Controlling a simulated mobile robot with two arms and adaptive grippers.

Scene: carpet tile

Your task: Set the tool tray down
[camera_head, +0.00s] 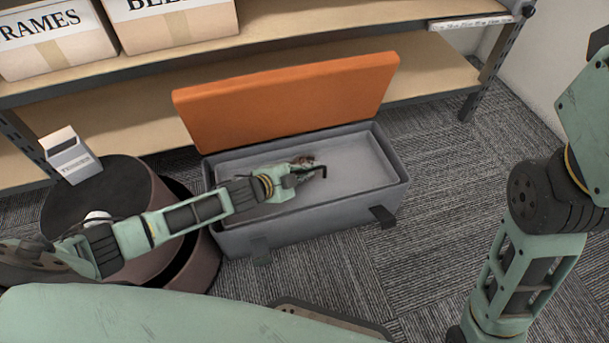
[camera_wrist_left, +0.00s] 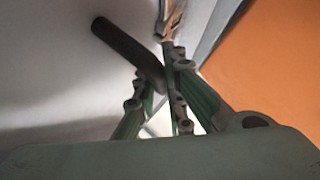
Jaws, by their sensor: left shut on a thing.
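A grey toolbox (camera_head: 300,228) stands on the carpet with its orange lid (camera_head: 285,98) tipped open at the back. The light grey tool tray (camera_head: 355,165) lies level inside the box walls; I cannot tell whether it touches the bottom. My left gripper (camera_head: 305,173) reaches over the tray from the left and is shut on its dark handle (camera_head: 318,172). In the left wrist view the handle (camera_wrist_left: 120,45) is a dark bar running between the fingers (camera_wrist_left: 160,75). My right arm shows at the right, but its gripper is out of view.
Shelving (camera_head: 435,70) with cardboard boxes (camera_head: 55,40) stands behind. Carpet (camera_head: 430,180) is clear to the right.

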